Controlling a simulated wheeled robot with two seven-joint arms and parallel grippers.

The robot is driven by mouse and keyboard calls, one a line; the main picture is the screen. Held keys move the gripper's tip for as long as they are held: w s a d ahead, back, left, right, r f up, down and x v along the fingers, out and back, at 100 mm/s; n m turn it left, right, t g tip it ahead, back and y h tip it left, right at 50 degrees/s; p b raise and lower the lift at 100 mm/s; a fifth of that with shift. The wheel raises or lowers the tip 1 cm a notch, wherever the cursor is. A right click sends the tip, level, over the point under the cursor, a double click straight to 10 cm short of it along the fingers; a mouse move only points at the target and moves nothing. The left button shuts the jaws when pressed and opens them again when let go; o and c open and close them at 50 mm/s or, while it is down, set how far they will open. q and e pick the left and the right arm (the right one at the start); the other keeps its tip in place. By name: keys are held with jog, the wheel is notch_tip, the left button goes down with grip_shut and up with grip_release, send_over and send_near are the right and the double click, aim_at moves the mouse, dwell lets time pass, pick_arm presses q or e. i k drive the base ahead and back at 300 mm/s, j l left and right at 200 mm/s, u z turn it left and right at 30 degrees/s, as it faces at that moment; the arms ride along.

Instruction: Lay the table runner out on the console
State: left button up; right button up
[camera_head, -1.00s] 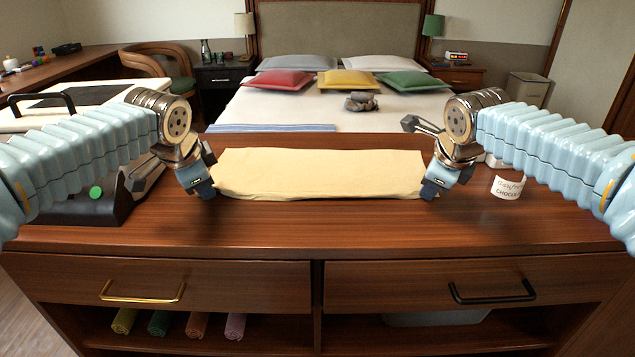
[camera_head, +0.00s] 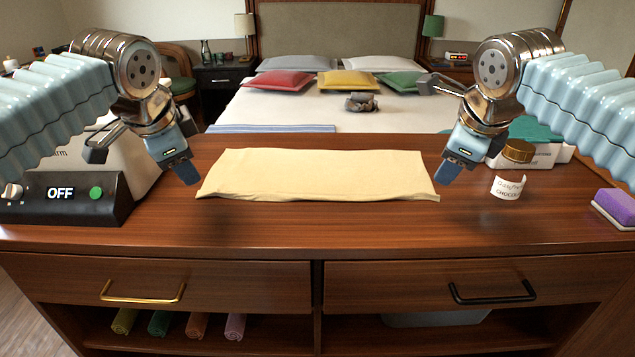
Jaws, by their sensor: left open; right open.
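The pale yellow table runner (camera_head: 318,174) lies spread flat across the middle of the wooden console (camera_head: 320,230). Its front edge is slightly wavy, and its front right corner reaches a little further right than the rest. My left gripper (camera_head: 140,160) is open and empty, raised just beyond the runner's left end. My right gripper (camera_head: 445,130) is open and empty, raised just beyond the runner's right end. Neither gripper appears to touch the cloth.
A brown-lidded jar (camera_head: 507,186), a white box (camera_head: 535,158) and a purple sponge (camera_head: 616,206) are at the right. The console's front strip is clear. Rolled cloths (camera_head: 160,322) lie on the shelf below.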

aim_at(554, 212)
jog(key=k, duration=1)
